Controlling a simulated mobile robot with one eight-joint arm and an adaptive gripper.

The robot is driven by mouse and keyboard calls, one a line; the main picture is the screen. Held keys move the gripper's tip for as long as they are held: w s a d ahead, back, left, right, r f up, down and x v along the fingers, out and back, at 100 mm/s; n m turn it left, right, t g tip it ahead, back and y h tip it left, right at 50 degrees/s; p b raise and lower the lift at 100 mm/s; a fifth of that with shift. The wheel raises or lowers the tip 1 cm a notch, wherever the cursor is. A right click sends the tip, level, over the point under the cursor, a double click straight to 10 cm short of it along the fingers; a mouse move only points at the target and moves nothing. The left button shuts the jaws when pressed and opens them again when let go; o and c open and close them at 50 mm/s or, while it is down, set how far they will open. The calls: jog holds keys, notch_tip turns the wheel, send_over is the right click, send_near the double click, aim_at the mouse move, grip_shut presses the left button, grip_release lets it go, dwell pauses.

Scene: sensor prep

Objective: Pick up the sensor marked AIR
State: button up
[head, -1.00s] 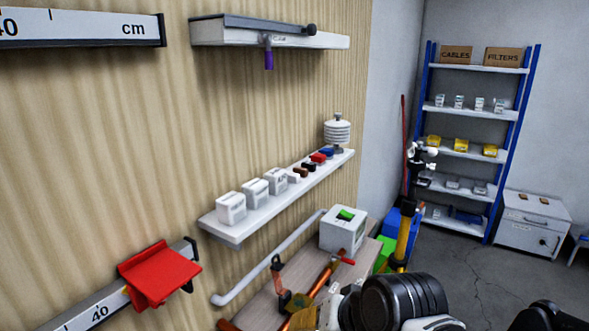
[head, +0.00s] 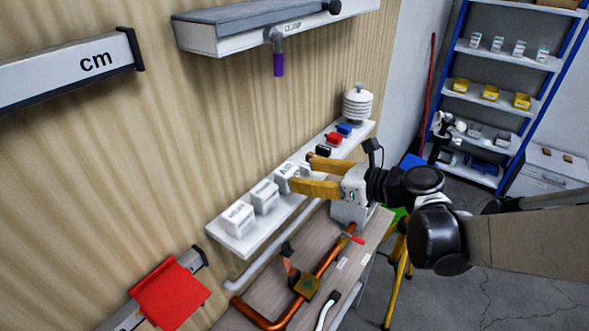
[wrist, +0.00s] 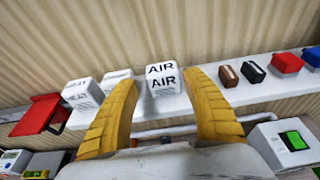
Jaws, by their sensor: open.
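The sensor marked AIR is a small white block on the white wall shelf (head: 232,247). In the wrist view the AIR sensor (wrist: 162,80) shows its lettering on the top and front, framed between my yellow fingers. In the head view the AIR sensor (head: 285,172) is the rightmost of the white blocks, just beyond my fingertips. My gripper (head: 302,174) is open and empty, pointing left toward it. In the wrist view, my gripper (wrist: 163,82) has one finger on each side of the sensor. I cannot tell whether the fingers touch it.
Two similar white blocks (head: 264,196) (head: 238,218) stand left of it. Small brown, black, red (head: 333,138) and blue (head: 344,129) pieces and a ribbed white shield (head: 357,104) stand to the right. A bench with a copper pipe (head: 325,262) is below.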

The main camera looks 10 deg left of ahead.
aim_at(289, 170)
jog(key=x, duration=0.6)
jog(key=shift+w+a, duration=0.1)
jog(key=shift+w, duration=0.1)
jog(key=shift+r, duration=0.1)
jog(key=c, duration=0.9)
